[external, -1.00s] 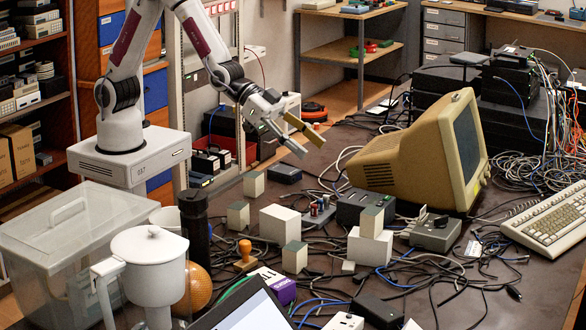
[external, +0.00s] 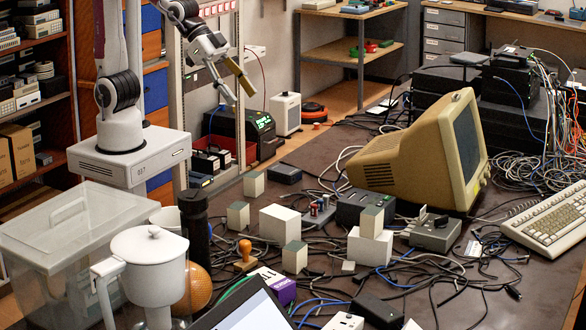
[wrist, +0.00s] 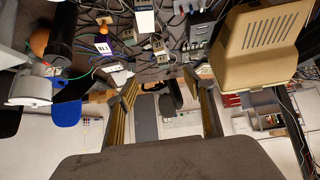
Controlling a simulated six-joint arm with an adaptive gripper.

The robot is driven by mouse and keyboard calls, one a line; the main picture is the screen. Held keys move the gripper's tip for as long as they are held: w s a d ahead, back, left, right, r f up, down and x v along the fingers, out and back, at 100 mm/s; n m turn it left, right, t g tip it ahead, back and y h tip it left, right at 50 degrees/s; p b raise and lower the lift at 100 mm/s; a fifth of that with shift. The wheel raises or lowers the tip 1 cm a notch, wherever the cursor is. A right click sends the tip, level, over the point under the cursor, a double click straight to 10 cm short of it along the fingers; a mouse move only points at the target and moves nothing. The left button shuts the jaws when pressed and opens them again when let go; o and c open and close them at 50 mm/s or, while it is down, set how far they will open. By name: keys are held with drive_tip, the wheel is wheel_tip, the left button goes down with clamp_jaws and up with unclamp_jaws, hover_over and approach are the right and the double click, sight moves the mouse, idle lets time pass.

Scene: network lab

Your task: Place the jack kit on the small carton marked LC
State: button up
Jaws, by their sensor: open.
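Several small pale cubes with grey-green tops stand on the dark table: one at the back (external: 254,184), one at the left (external: 238,215) and one in front (external: 294,257). Another such cube (external: 372,221) rests on top of a white carton (external: 370,247). A second white carton (external: 280,225) has a bare top. I cannot read any LC marking or tell which piece is the jack kit. My gripper (external: 240,94) is open and empty, high beyond the table's back left edge, well away from the cubes. Its spread fingers also show in the wrist view (wrist: 166,105).
A beige monitor (external: 415,150) and a keyboard (external: 550,220) stand at the right. Loose cables cover much of the table. A wooden stamp (external: 245,255), a white lidded pot (external: 150,265) and a clear bin (external: 75,240) are at the front left.

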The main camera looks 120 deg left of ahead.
drive_tip(key=s+a+g, duration=0.1)
drive_tip(key=s+g, duration=0.2)
drive_tip(key=s, duration=2)
drive_tip(key=shift+a+f, duration=0.2)
drive_tip(key=shift+a, duration=0.2)
